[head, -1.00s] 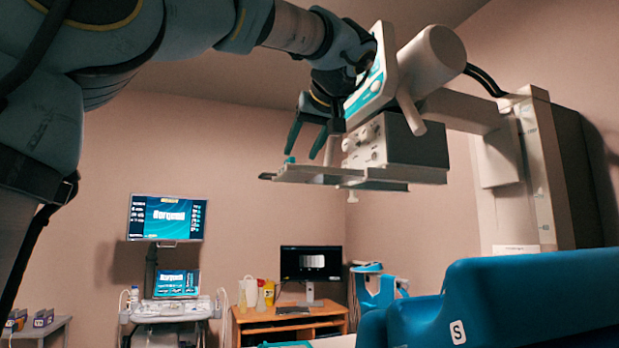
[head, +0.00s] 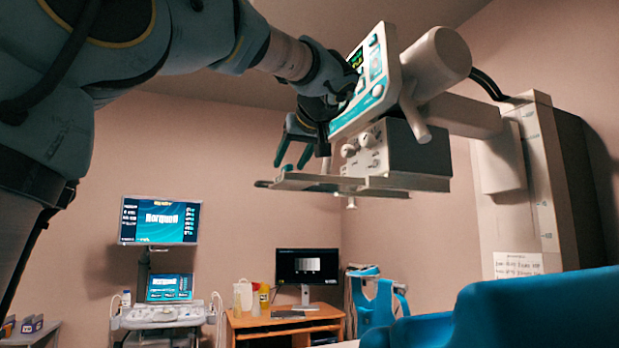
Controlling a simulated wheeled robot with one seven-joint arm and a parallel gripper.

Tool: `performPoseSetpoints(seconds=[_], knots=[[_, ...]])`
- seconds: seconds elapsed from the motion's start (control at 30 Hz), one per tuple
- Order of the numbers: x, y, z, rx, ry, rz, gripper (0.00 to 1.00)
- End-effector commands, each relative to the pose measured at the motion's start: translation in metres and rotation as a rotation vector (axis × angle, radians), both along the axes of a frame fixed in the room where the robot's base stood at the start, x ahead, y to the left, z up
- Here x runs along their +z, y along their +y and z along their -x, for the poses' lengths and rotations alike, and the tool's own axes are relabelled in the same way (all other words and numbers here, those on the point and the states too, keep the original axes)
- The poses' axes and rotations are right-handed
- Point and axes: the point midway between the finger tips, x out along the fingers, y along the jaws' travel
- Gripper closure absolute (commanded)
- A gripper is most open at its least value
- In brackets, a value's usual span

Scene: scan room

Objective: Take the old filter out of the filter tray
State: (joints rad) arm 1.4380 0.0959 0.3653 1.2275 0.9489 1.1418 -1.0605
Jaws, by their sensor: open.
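The filter tray (head: 320,183) is a thin flat grey plate that sticks out to the left under the X-ray tube head (head: 395,150). A small teal piece (head: 288,169) shows at its left part, partly behind my fingertips; I cannot tell whether it is the old filter's tab. The filter's own outline cannot be made out from this low angle. My gripper (head: 292,162) is open, its two dark green fingers pointing down just above the tray's left part. I see nothing held between them, and contact cannot be told.
The tube head's control panel (head: 362,80) stands close to my wrist on the right. A wall column (head: 535,190) carries the head. Below are a blue padded chair or table (head: 540,310), a wooden desk (head: 290,324) with a monitor, and an ultrasound cart (head: 165,313).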

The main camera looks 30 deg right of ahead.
Motion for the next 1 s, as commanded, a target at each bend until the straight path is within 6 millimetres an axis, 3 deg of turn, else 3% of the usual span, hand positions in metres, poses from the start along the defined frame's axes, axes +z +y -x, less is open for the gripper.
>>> performPoseSetpoints(seconds=[0.2, 0.5, 1.0], knots=[[-0.006, -0.002, -0.027, 0.001, 0.001, -0.002, 0.45], [-0.011, -0.003, -0.031, 0.0, 0.0, 0.0, 0.45], [-0.01, -0.003, -0.031, 0.0, 0.0, 0.0, 1.0]])
